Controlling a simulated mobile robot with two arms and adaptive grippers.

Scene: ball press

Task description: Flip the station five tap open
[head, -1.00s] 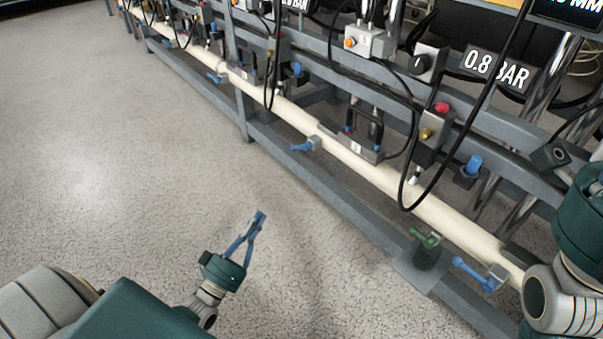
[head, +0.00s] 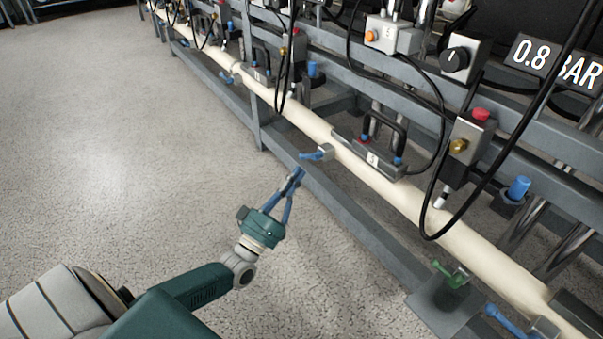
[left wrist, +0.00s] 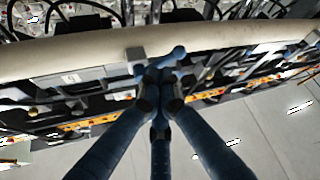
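A blue tap handle (head: 311,156) sits on a small grey valve block (head: 327,150) on the cream pipe (head: 385,190), beside a plate (head: 368,158) whose numeral is too small to read surely. The handle sticks out leftward from the pipe. My left gripper (head: 296,172) has its fingertips together just below the handle's free end. In the left wrist view, the fingertips (left wrist: 160,78) overlap the blue handle (left wrist: 172,58), below the cream pipe (left wrist: 80,52); contact is unclear. My right gripper is out of view.
A green tap (head: 452,275) and another blue tap (head: 508,320) lie further along the rack at lower right. A grey lower rail (head: 350,215) runs below the pipe. Black cables hang in front of the rack. The floor (head: 130,150) on the left is clear.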

